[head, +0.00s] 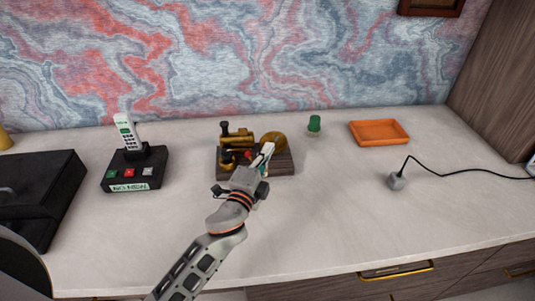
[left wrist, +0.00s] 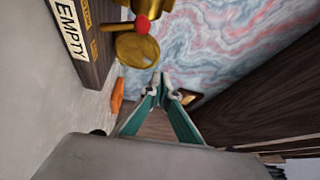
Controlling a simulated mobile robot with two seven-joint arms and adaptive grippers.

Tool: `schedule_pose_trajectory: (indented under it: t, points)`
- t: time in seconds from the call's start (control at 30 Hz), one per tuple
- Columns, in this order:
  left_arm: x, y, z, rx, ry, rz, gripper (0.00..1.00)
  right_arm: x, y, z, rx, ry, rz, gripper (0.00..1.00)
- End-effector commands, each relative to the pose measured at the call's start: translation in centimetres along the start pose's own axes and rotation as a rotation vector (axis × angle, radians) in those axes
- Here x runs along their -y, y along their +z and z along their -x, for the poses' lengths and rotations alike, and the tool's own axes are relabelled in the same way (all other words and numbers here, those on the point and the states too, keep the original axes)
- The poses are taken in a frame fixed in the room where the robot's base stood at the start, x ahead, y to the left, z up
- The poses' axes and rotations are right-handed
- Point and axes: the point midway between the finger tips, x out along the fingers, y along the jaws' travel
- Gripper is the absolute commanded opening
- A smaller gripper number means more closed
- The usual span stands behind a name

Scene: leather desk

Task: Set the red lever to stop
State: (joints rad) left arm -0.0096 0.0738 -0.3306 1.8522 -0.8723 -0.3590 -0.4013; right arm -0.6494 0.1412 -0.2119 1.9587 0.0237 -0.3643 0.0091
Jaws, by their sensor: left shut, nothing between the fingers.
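A brass machine (head: 236,138) stands on a dark wooden base (head: 284,166) in the middle of the desk. In the left wrist view, a red ball knob (left wrist: 142,24), apparently the lever's end, shows at the top beside a round brass disc (left wrist: 137,50). The wooden base (left wrist: 98,45) there bears a label reading EMPTY (left wrist: 68,27). My left gripper (head: 267,153) is shut and empty, in front of the machine's right part and partly covering it. Its fingertips also show in the left wrist view (left wrist: 165,82), apart from the knob. The lever's arm is mostly hidden. My right gripper is not in view.
A telephone on a black base (head: 133,172) and a black case (head: 38,192) stand at left. A green-topped object (head: 314,124) and an orange tray (head: 379,132) are at back right. A grey block (head: 397,181) with a black cable lies at right. The desk's front is largely clear.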

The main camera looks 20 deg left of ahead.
Motion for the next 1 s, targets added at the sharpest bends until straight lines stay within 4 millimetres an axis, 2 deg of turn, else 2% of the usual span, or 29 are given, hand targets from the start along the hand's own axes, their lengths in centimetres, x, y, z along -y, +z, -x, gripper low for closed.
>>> schedule_pose_trajectory:
  t: [0.03, 0.2, 0.4, 0.6, 1.0]
  points:
    - [-1.6, -0.1, 1.7, 0.001, 0.015, 0.003, 0.0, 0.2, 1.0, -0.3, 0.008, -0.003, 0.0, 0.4]
    - [-2.8, -0.4, 5.2, 0.002, 0.016, 0.003, 0.0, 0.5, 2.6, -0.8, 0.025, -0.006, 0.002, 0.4]
    - [-3.4, -0.7, 8.0, 0.001, 0.013, 0.003, 0.0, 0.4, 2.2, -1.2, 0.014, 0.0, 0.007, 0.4]
    - [-3.4, -0.9, 9.0, 0.001, 0.01, 0.002, 0.0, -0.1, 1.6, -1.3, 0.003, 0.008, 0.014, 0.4]
    - [-3.3, -0.9, 9.0, 0.0, 0.008, 0.001, 0.0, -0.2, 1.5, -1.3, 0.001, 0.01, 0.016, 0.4]
